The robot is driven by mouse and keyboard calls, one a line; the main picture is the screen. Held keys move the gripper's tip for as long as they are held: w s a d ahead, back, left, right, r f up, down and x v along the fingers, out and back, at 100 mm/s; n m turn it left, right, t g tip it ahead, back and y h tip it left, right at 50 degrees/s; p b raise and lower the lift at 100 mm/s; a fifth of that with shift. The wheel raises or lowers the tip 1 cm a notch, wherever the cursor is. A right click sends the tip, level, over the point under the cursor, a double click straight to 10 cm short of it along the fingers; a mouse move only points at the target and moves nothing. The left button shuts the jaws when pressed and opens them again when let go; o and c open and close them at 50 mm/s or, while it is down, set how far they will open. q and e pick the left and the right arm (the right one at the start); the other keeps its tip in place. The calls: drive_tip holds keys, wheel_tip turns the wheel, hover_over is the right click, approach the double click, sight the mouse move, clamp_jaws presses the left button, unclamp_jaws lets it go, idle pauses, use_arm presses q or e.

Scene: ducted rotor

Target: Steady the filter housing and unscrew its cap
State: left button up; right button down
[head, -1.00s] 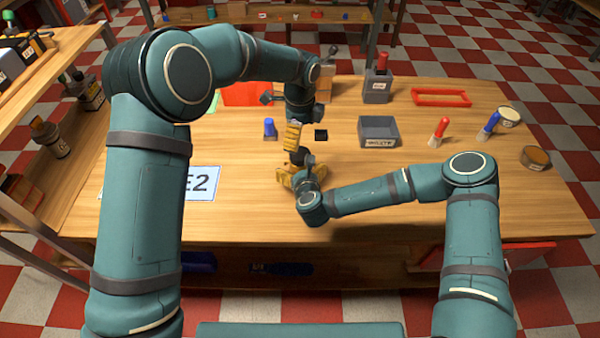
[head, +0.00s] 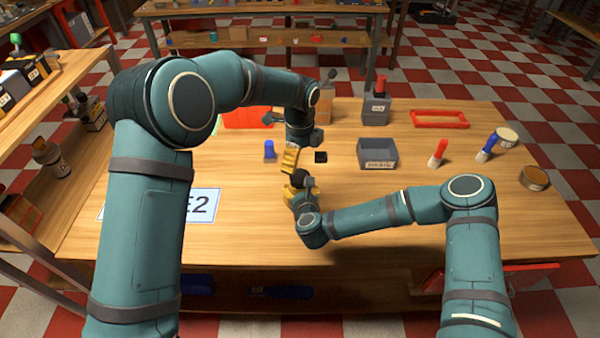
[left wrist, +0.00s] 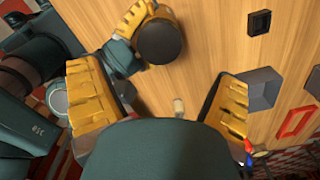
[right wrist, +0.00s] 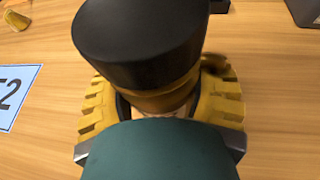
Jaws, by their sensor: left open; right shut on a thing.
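The filter housing stands on the table with its wide black cap (head: 299,178) on top; the cap also shows in the left wrist view (left wrist: 160,42) and large in the right wrist view (right wrist: 140,42). Below the cap a yellow-brown part of the housing (right wrist: 165,102) shows; the rest is hidden. My right gripper (head: 302,192) is shut on the housing below the cap, its yellow pads on either side in the right wrist view. My left gripper (head: 290,160) is open and empty, above and slightly left of the cap, not touching it.
A small black square block (head: 320,157) lies just right of my left gripper. A blue-topped object (head: 269,149) stands to the left. A grey bin (head: 378,155) and a red frame (head: 440,119) are farther right. A printed sign (head: 190,205) lies at the left.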

sight(300, 176)
use_arm(q)
drive_tip(key=m, duration=0.4)
drive_tip(key=shift+r, duration=0.1)
drive_tip(key=m, duration=0.3)
drive_tip(key=shift+m, duration=0.3)
drive_tip(key=shift+f, duration=4)
drive_tip(key=c, duration=1.3)
drive_tip(key=n, duration=0.6)
drive_tip(key=shift+n, duration=0.3)
drive_tip(key=o, duration=1.3)
